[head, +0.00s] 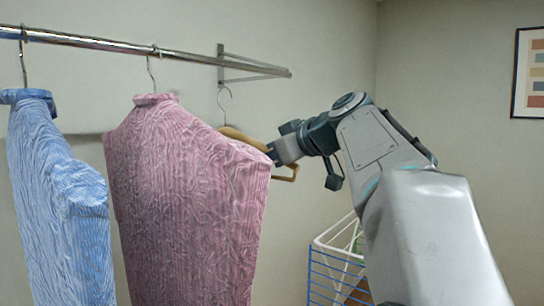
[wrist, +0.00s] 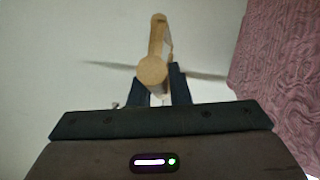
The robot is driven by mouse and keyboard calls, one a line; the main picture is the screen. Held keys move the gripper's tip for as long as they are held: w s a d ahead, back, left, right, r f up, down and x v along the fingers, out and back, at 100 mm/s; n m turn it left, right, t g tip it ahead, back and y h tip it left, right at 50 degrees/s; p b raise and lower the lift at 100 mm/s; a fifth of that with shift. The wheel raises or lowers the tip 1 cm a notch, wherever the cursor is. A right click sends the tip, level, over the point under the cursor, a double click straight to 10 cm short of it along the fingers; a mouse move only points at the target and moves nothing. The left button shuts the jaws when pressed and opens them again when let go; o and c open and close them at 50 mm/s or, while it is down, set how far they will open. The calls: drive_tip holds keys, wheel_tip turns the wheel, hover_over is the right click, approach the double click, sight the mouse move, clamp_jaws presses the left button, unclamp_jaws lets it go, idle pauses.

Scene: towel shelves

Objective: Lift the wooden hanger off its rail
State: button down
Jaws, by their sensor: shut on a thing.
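The wooden hanger (head: 237,134) is partly hidden behind the pink shirt (head: 185,190). Its wire hook (head: 222,98) shows below the metal rail (head: 120,46), with a gap between them in the picture. My gripper (head: 273,153) is shut on the hanger's right end, beside the pink shirt's right shoulder. In the wrist view the hanger's rounded wooden end (wrist: 152,72) sits between the two dark fingers. The hanger's far end is hidden.
A blue striped shirt (head: 60,200) hangs at the left of the rail. A wall bracket (head: 245,67) holds the rail's right end. A white and blue wire rack (head: 335,270) stands below my arm. The wall at right is clear except for a framed picture (head: 530,72).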

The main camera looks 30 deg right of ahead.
drive_tip(key=shift+s, duration=0.1)
drive_tip(key=s+d+b, duration=0.1)
drive_tip(key=s+d, duration=0.3)
drive_tip(key=s, duration=0.9)
drive_tip(key=shift+d, duration=0.4)
idle(1.4)
drive_tip(key=shift+w, duration=0.1)
drive_tip(key=shift+w+a, duration=0.3)
drive_tip(key=shift+w, duration=0.5)
drive_tip(key=shift+w+a, duration=0.3)
drive_tip(key=shift+w, duration=0.45)
drive_tip(key=shift+w+a, duration=0.3)
drive_tip(key=shift+w, duration=0.5)
